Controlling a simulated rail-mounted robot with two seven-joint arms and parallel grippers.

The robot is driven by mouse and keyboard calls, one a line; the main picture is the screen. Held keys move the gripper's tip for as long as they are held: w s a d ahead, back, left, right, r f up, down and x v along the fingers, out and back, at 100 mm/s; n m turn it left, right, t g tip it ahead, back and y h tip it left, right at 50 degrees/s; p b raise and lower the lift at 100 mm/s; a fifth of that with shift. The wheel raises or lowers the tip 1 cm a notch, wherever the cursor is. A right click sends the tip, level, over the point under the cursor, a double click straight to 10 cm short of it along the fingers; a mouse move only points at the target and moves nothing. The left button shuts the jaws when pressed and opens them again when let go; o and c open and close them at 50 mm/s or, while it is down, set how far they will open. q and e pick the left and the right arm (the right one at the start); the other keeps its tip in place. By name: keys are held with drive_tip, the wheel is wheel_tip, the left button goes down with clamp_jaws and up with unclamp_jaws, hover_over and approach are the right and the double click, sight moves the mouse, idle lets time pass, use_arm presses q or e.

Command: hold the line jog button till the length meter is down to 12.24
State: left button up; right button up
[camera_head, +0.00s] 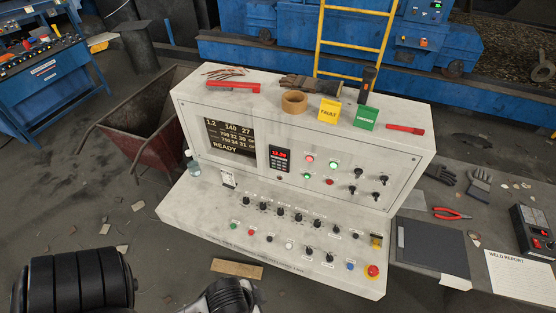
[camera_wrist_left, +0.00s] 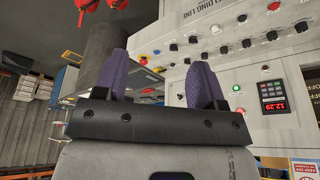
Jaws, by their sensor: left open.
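The grey control console (camera_head: 205,215) carries the length meter (camera_head: 280,158), a small dark box with red digits. In the left wrist view the meter (camera_wrist_left: 272,105) reads 12.29. A row of small coloured buttons, with a green one (camera_head: 234,226) and a blue one (camera_head: 350,266), runs along the console's sloped front; their labels are too small to read, so I cannot tell which is line jog. My left gripper (camera_wrist_left: 160,75) is open and empty, its two purple-padded fingers apart, the right one in front of the panel. I cannot tell whether it touches a button. My right gripper is out of view.
A red emergency stop (camera_head: 373,271) sits at the console's front right corner. Several knobs cover the panel. A side table (camera_head: 480,215) holds pliers (camera_head: 452,214) and a handheld box. A rusty cart (camera_head: 140,130) stands left.

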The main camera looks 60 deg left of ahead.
use_arm(q)
drive_tip(key=shift+a, duration=0.1)
drive_tip(key=shift+c, duration=0.2)
drive_tip(key=shift+a, duration=0.1)
drive_tip(key=shift+c, duration=1.4)
drive_tip(key=c, duration=0.8)
clamp_jaws()
drive_tip(key=shift+d, duration=0.2)
drive_tip(key=shift+a, duration=0.15)
